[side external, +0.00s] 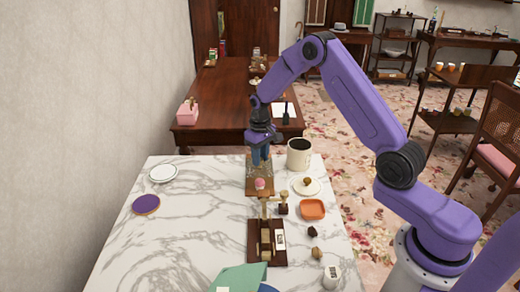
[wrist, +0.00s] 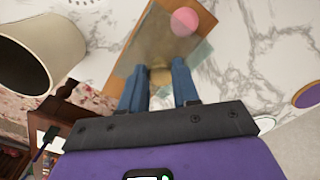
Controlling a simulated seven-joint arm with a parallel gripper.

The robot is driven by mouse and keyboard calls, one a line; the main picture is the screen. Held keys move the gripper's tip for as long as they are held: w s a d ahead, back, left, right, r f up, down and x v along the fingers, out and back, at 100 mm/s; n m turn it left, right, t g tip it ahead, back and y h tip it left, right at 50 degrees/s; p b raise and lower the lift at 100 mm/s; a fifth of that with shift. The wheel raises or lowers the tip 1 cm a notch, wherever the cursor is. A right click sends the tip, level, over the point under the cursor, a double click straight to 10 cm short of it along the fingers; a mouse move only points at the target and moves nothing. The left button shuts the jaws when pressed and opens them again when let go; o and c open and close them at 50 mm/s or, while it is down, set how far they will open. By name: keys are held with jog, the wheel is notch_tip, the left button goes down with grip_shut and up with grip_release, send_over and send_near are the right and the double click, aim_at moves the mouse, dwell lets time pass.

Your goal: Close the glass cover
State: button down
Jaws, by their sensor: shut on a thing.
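The glass cover (wrist: 198,56) is a faint, see-through grey-green panel at the wooden board in the wrist view; its full outline is hard to make out. The brown wooden board (side external: 252,190) lies at the back of the marble table, and also shows in the wrist view (wrist: 143,38). A pink ball-like item (side external: 260,184) sits at the board, also at the top of the wrist view (wrist: 184,21). My gripper (side external: 260,160) points down at the board's far end. Its blue fingers (wrist: 160,90) are around a small tan part, seemingly on the cover; the contact is partly hidden.
A cream mug (side external: 299,153) stands close to the right of my gripper. A lidded dish (side external: 306,187), orange dish (side external: 312,210) and wooden balance-like stand (side external: 267,240) are nearby. A white plate (side external: 163,174) and purple disc (side external: 146,204) lie left. The marble's left middle is clear.

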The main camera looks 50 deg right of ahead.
aim_at(260, 173)
jog(key=shift+s+a, duration=0.9)
jog(key=shift+a, duration=0.1)
jog(key=c, duration=0.8)
grip_release()
jog(key=shift+a, duration=0.1)
jog(key=shift+r, duration=0.1)
jog(key=shift+r, duration=0.3)
notch_tip(260, 173, up, 17)
jog(key=shift+f, duration=0.15)
